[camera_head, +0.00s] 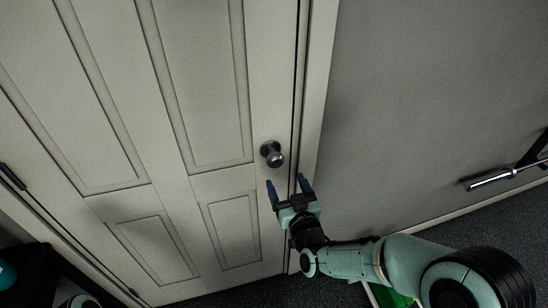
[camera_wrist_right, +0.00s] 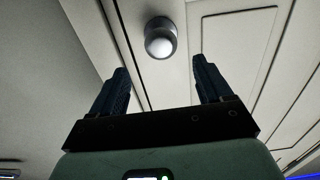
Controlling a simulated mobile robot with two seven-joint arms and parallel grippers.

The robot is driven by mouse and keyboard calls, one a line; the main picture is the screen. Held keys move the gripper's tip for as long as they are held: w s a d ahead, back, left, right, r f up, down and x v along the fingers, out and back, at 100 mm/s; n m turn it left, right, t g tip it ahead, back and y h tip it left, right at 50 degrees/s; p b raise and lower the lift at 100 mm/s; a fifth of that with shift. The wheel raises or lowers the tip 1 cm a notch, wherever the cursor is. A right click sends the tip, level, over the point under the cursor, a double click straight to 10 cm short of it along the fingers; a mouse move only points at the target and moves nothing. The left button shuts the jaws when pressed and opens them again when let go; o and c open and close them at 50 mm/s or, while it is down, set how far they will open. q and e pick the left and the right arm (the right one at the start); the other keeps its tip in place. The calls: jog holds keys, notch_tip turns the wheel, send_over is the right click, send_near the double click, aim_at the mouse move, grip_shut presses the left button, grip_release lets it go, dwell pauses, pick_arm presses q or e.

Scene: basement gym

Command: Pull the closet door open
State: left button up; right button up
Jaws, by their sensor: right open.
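The closet door (camera_head: 265,115) is a pale panelled door and looks shut in its frame. Its round metal knob (camera_head: 272,154) sits near the door's right edge; it also shows in the right wrist view (camera_wrist_right: 160,38), ahead of the fingers. My right gripper (camera_head: 288,184) is open and empty, just below the knob in the head view, its fingers pointing toward it and apart from it. In the right wrist view the knob lies beyond the gap between the two fingertips (camera_wrist_right: 159,64). My left gripper is not in view; a bit of my left arm may show at the bottom left.
Hinges (camera_head: 12,177) show on the door's left edge. A bare grey wall (camera_head: 420,90) is right of the frame, with a metal bar (camera_head: 490,180) at the far right. A dark piece of furniture (camera_head: 40,262) stands at the lower left. A green item (camera_head: 388,296) is partly hidden under my right arm.

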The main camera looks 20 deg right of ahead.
aim_at(274, 157)
jog(key=w, duration=0.4)
jog(key=w+p, duration=0.1)
jog(key=w, duration=0.6)
jog(key=shift+w+a+p, duration=0.3)
jog(key=shift+w+p, duration=0.1)
jog(key=c, duration=1.3)
jog(key=shift+s+f, duration=0.1)
jog(key=shift+s, duration=0.05)
